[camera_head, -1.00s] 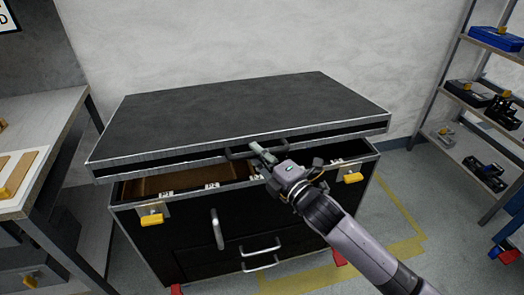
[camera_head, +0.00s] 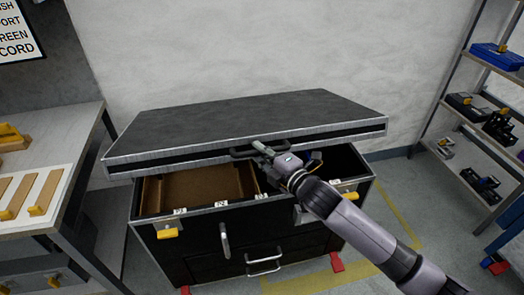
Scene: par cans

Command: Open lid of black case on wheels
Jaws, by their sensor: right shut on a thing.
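The black case on wheels (camera_head: 200,250) stands against the white wall. Its dark lid (camera_head: 245,117) with silver edges is raised at the front, and a gap shows brown inner compartments (camera_head: 200,187). My right gripper (camera_head: 262,150) is shut on the lid's black front handle (camera_head: 243,153), at the middle of the lid's front edge. The fingertips partly cover the handle. Yellow latches (camera_head: 167,232) hang on the case front. My left gripper is not in view.
A workbench (camera_head: 60,125) with wooden pieces stands close at the left. A metal shelf (camera_head: 462,100) with boxes and tools stands at the right. The floor between the case and the shelf is clear, with yellow tape (camera_head: 405,235).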

